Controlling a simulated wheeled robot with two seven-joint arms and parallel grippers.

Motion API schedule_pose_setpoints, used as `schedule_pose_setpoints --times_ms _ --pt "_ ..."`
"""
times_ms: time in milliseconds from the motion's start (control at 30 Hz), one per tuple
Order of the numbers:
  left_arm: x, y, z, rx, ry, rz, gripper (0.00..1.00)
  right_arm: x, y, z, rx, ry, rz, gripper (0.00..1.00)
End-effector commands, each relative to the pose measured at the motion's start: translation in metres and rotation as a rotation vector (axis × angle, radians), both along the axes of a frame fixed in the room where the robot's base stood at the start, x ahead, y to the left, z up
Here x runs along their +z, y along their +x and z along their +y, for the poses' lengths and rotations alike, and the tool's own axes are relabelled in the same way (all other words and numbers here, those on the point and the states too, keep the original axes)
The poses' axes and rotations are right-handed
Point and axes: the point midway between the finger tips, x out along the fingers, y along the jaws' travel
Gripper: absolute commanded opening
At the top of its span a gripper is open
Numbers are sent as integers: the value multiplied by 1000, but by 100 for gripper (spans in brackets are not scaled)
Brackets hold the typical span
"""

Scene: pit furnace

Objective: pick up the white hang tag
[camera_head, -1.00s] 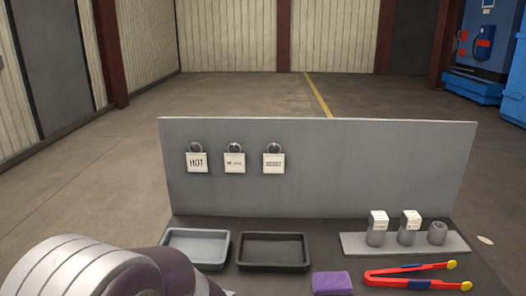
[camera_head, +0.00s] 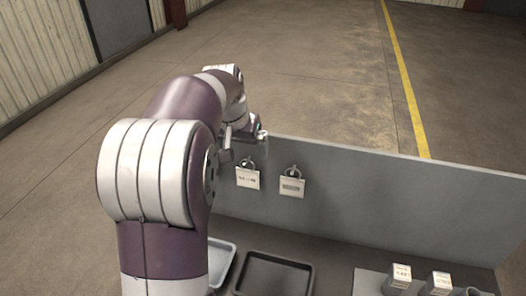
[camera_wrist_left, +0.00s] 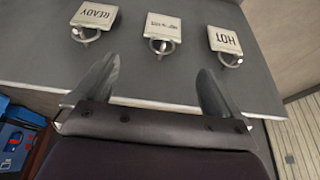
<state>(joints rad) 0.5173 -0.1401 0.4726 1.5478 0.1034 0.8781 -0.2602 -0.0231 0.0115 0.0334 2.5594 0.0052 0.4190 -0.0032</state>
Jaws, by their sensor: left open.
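Three white hang tags hang by rings on a grey upright panel. In the wrist view they appear upside down: the READY tag (camera_wrist_left: 96,16) at left, a middle tag with small print (camera_wrist_left: 163,26), and the HOT tag (camera_wrist_left: 224,40) at right. In the head view the middle tag (camera_head: 247,179) and the READY tag (camera_head: 292,187) show; my arm hides the HOT tag. My left gripper (camera_head: 243,148) is at the panel's top edge, close to the middle tag. In the wrist view its open fingers (camera_wrist_left: 158,72) point toward the middle tag's ring, with nothing between them.
The grey panel (camera_head: 400,195) stands behind two trays, a light one (camera_head: 222,262) and a dark one (camera_head: 272,275). A rack (camera_head: 368,282) with small labelled containers is at lower right. Open floor lies behind the panel.

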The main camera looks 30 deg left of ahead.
Motion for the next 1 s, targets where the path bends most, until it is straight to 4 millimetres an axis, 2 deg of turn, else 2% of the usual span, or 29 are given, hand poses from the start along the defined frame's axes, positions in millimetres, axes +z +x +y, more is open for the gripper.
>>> schedule_pose_setpoints --times_ms 100,200,367,500,600,867,1000 --pt "-27 9 3 0 -4 5 98 4 -1 0 0 0 1 0" --pt "-45 17 5 0 -4 4 98 7 -1 0 0 0 1 0" --pt "-62 24 7 -1 -3 3 98 12 0 0 0 0 1 0" --pt "-85 36 10 -1 -2 6 98 24 0 0 0 0 0 0" --pt "-100 41 12 -1 -2 4 98 25 0 0 0 0 0 0" --pt "-105 43 13 -1 0 0 98 24 0 0 0 0 0 0" --pt "-105 43 13 0 0 0 52 24 0 0 0 0 0 0"
